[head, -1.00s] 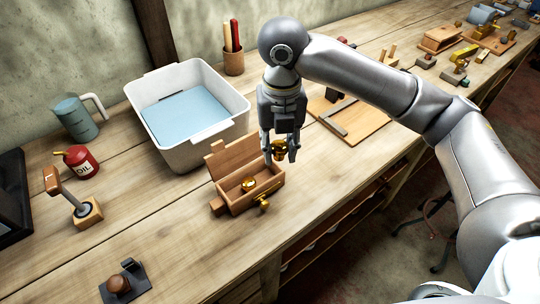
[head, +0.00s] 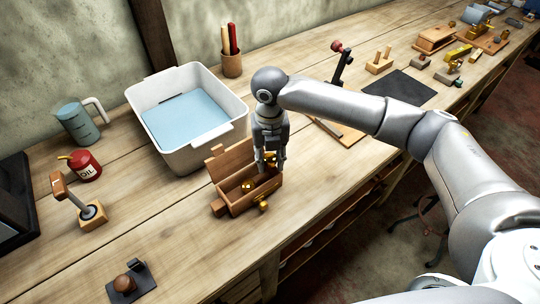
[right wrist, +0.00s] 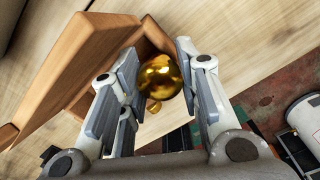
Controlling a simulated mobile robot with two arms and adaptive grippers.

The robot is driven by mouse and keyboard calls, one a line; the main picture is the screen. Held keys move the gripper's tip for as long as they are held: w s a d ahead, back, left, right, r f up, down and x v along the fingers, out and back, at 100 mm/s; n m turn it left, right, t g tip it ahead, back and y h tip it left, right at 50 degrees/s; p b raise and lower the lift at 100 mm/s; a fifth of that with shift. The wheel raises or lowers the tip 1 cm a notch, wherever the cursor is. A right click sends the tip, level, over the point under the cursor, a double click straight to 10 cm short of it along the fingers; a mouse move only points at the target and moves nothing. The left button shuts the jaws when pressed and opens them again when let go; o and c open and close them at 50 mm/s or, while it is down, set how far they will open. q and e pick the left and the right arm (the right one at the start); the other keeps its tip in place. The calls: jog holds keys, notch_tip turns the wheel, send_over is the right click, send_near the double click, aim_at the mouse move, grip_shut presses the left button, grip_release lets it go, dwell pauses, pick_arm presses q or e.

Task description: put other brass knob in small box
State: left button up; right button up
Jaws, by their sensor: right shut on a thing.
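The small wooden box (head: 238,208) stands on the workbench with its lid (head: 231,157) open. One brass knob (head: 248,186) lies inside it. Another small brass piece (head: 263,206) is at the box's front side. My right gripper (head: 270,168) points down at the right end of the open box. It is shut on the other brass knob, which shows as a shiny ball (right wrist: 160,77) between the fingers in the right wrist view. The fingers partly hide this knob and the box's right end in the head view. My left gripper is not in view.
A white tub (head: 205,145) stands close behind the box. A wooden board (head: 345,137) lies to the right. The bench in front of the box is clear.

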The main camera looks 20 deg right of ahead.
aim_at(270, 157)
jog(key=o, duration=0.8)
jog(key=shift+f, duration=0.1)
jog(key=shift+c, duration=0.2)
notch_tip(270, 157, up, 12)
jog(key=b, duration=0.2)
jog(key=shift+b, duration=0.4)
